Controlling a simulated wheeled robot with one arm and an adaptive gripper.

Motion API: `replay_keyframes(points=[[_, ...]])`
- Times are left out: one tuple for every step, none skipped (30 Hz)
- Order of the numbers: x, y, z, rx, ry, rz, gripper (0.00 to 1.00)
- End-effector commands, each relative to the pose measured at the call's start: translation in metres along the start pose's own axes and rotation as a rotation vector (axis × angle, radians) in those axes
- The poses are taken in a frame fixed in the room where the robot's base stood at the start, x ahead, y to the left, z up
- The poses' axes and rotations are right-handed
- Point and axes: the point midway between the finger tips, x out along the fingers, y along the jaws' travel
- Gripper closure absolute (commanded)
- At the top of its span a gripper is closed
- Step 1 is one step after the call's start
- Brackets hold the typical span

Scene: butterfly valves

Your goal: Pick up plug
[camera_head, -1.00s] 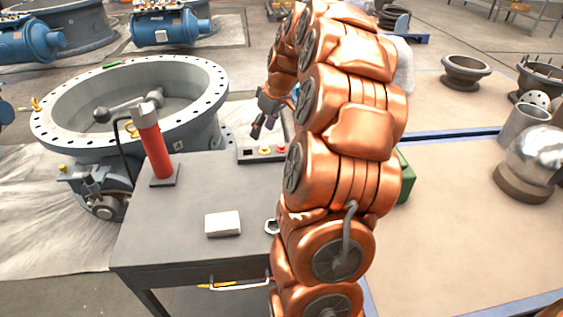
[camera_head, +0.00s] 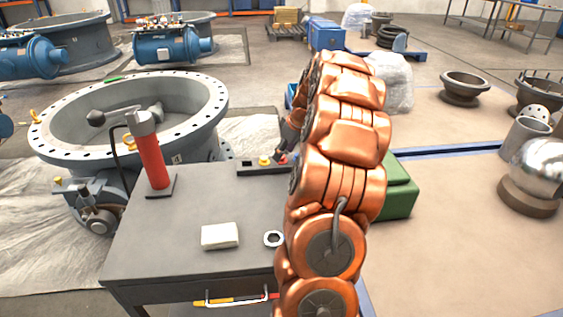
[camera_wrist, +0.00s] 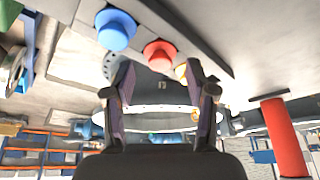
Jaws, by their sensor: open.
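Several plugs sit on a dark tray (camera_head: 245,169) at the back of the grey table. A yellow plug (camera_head: 264,161) and a red plug (camera_head: 282,160) show in the head view. In the wrist view a blue plug (camera_wrist: 116,29), a red plug (camera_wrist: 160,55) and a yellow plug (camera_wrist: 181,71) stand in a row. The yellow one is partly hidden by a finger. My gripper (camera_wrist: 161,82) is open, with nothing seen between its fingers. In the head view my arm largely hides the gripper.
The table (camera_head: 170,235) also holds a red cylinder (camera_head: 152,160), a white block (camera_head: 220,236) and a metal nut (camera_head: 273,239). A large flanged valve (camera_head: 62,135) stands behind it to the left. A green box (camera_head: 398,190) is right of my arm.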

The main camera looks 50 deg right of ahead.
Motion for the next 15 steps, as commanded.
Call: replay_keyframes(points=[[0.009, -0.001, 0.001, 0.0, -0.003, -0.002, 0.44], [0.013, -0.001, 0.001, 0.0, -0.003, -0.001, 0.44], [0.017, 0.0, 0.001, 0.0, -0.002, 0.0, 0.44], [0.018, 0.0, 0.0, 0.0, -0.001, 0.0, 0.44], [0.02, 0.0, 0.0, 0.0, -0.001, 0.0, 0.44], [0.02, 0.0, 0.0, 0.0, 0.0, 0.001, 0.44], [0.02, 0.0, 0.0, 0.0, 0.0, 0.001, 0.44], [0.02, 0.0, 0.0, 0.0, 0.0, 0.001, 0.44], [0.02, 0.0, -0.001, 0.0, 0.001, 0.002, 0.44], [0.02, 0.0, -0.001, 0.0, 0.001, 0.002, 0.44], [0.019, 0.0, -0.001, -0.001, 0.001, 0.002, 0.44], [0.019, 0.0, -0.001, -0.001, 0.001, 0.002, 0.46], [0.019, 0.0, -0.001, -0.001, 0.001, 0.002, 0.49], [0.019, 0.0, -0.001, -0.001, 0.001, 0.002, 0.52], [0.019, 0.0, -0.001, -0.001, 0.001, 0.002, 0.56]])
